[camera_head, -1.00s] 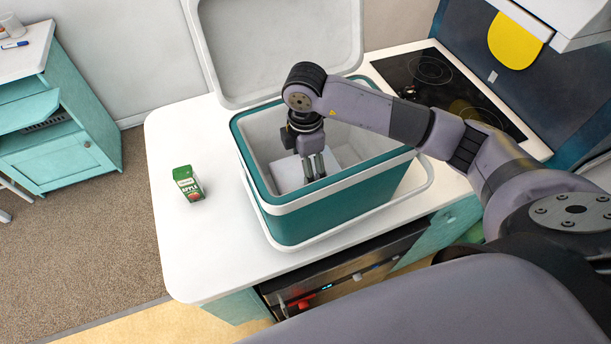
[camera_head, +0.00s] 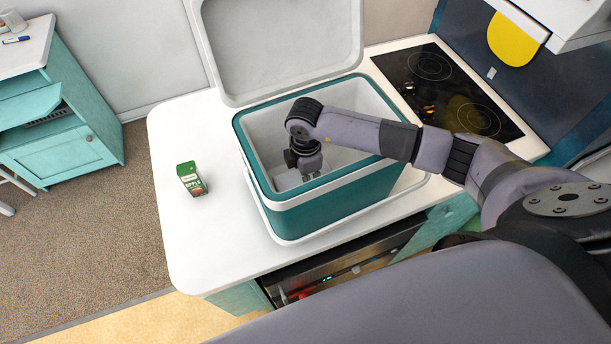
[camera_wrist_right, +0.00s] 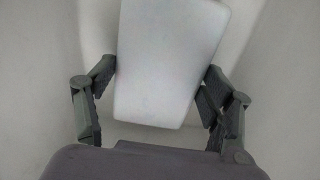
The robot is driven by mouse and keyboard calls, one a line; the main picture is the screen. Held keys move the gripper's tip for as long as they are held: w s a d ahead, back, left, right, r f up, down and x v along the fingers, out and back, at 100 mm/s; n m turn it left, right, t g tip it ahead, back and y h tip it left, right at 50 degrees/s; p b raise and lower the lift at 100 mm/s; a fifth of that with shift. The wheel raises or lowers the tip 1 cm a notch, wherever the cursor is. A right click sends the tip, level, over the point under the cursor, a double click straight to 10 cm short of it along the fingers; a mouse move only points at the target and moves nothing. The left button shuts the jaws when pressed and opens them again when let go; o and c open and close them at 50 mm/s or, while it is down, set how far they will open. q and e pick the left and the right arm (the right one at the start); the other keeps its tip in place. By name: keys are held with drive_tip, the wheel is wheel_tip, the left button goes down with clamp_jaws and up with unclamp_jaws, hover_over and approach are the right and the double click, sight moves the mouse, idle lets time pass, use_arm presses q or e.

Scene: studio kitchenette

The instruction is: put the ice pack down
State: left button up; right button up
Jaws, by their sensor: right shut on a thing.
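The ice pack (camera_wrist_right: 168,45) is a pale, flat block with rounded corners, seen in the right wrist view. My right gripper (camera_wrist_right: 158,76) is shut on it, with one finger against each side edge. In the head view, my right gripper (camera_head: 309,174) is down inside the open teal and white cooler box (camera_head: 335,207), near its front-left inner corner. The cooler's wall and my wrist hide most of the pack there. I cannot tell whether the pack touches the cooler floor. My left gripper is not in view.
The cooler's lid (camera_head: 283,50) stands open at the back. A green apple juice carton (camera_head: 190,179) stands on the white counter (camera_head: 200,240) left of the cooler. A black cooktop (camera_head: 450,90) lies to the right. The counter's front left is clear.

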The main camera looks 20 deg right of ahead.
drive_tip(key=o, duration=1.5)
drive_tip(key=shift+o, duration=0.2)
drive_tip(key=shift+r, duration=0.1)
drive_tip(key=shift+r, duration=0.2)
wheel_tip(320, 180, up, 12)
drive_tip(key=b, duration=0.4)
drive_tip(key=shift+f, duration=0.15)
